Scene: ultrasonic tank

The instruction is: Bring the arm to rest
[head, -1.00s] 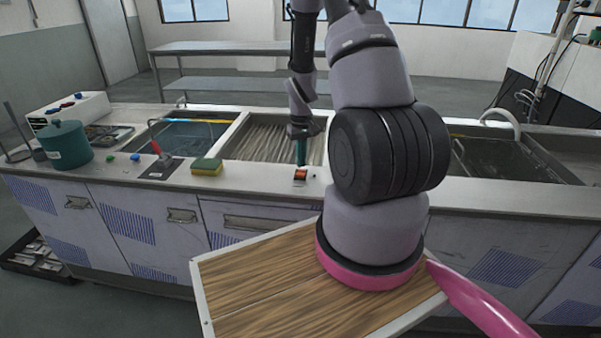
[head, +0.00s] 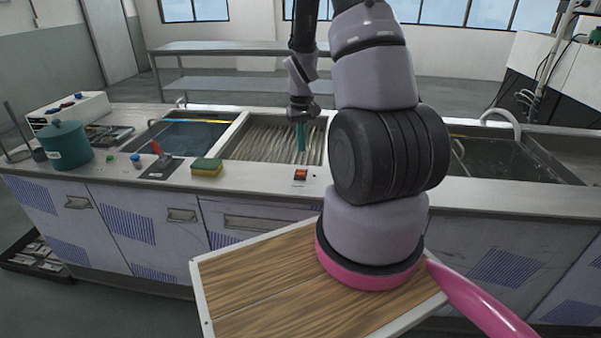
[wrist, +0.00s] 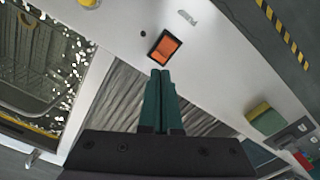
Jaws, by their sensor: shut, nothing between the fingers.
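My gripper (head: 301,150) hangs from my arm over the slatted middle basin (head: 262,158) in the head view, fingers pointing down. In the wrist view its two green fingers (wrist: 160,75) are together with nothing between them. An orange-red rocker switch (head: 300,174) sits on the front counter edge below the basin in the head view. It also shows in the wrist view (wrist: 164,47), just beyond the fingertips and apart from them in the picture.
A yellow-green sponge (head: 207,166), a red lever on a dark plate (head: 160,167) and a teal pot (head: 67,146) stand left on the counter. Water basins lie left (head: 185,137) and right (head: 510,160). A metal table (head: 235,48) stands behind.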

